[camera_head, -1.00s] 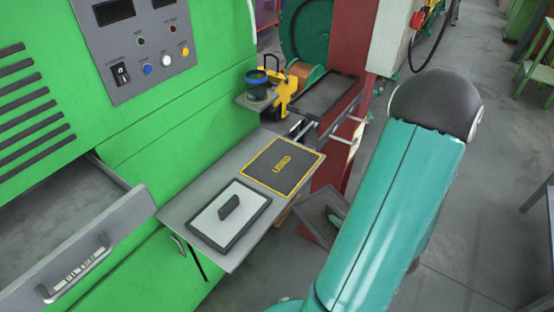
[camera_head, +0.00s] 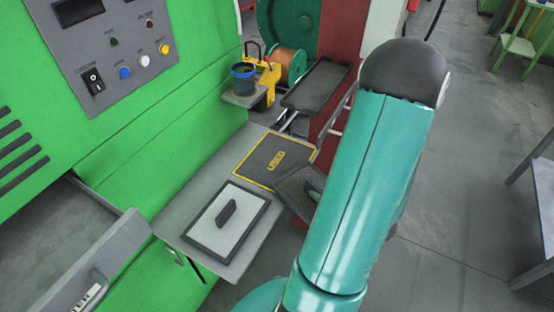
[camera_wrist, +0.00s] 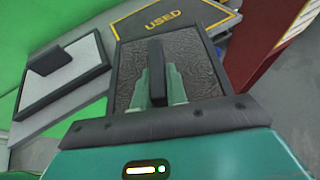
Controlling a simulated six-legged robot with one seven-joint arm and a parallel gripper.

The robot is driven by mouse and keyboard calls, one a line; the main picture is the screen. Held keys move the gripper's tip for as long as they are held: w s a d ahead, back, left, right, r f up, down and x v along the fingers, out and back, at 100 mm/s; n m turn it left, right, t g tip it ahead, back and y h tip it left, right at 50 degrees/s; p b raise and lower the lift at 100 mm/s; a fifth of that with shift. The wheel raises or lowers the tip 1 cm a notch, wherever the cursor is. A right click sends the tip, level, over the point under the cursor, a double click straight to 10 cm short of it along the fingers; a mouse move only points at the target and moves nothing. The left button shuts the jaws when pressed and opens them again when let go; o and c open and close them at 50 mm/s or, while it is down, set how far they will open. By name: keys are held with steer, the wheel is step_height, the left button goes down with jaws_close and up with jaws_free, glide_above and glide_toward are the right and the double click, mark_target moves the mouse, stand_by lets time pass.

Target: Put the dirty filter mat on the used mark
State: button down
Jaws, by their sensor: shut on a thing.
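The dirty filter mat (camera_head: 295,186) is a dark, rough grey panel in a dark frame. It also shows in the wrist view (camera_wrist: 196,62), held by its upright dark handle. My gripper (camera_wrist: 159,88) is shut on that handle; in the head view its fingers are mostly hidden behind my teal arm. The used mark (camera_head: 264,156) is a dark square with a yellow border and the word USED, on the grey shelf. In the wrist view the mark (camera_wrist: 205,12) lies just beyond the mat, whose far edge appears to overlap its near part.
A clean white filter mat (camera_head: 217,232) with a dark handle lies on the shelf (camera_head: 176,216), left of the held mat. An open drawer (camera_head: 90,265) juts out at lower left. A red post (camera_head: 335,110) rises at the right.

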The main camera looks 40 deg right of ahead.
mark_target(291, 173)
steer(key=w, duration=0.4)
steer(key=w+d, duration=0.1)
steer(key=w, duration=0.7)
steer(key=shift+w+d, duration=0.15)
steer(key=w, duration=0.4)
steer(key=shift+w+d, duration=0.1)
steer(key=shift+d, duration=0.1)
steer(key=shift+f, duration=0.75)
steer(key=shift+f, duration=0.15)
steer(key=c, duration=1.4)
jaws_free()
